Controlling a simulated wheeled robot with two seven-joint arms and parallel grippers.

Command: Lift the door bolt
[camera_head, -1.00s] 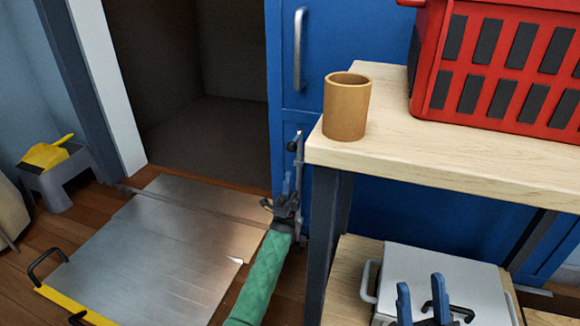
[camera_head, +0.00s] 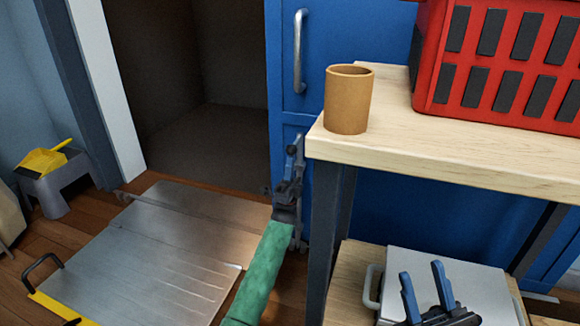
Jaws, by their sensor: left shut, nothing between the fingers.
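The door bolt (camera_head: 301,150) is a grey vertical rod with a dark knob, on the edge of the blue door (camera_head: 293,121) below its long handle. My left gripper (camera_head: 293,150), at the end of the green-sleeved arm, is shut and empty, pointing up right at the bolt. It covers much of the bolt's middle and lower part; I cannot tell whether they touch. My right gripper (camera_head: 422,270) is open and empty at the bottom right, its two blue fingers upright and apart, in front of the lower shelf.
A wooden table (camera_head: 440,160) stands close right of the bolt, with a brown cup (camera_head: 347,102) and a red crate (camera_head: 445,65) on it. A grey case (camera_head: 400,262) lies on the shelf below. A metal ramp (camera_head: 150,250) covers the floor left of my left arm.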

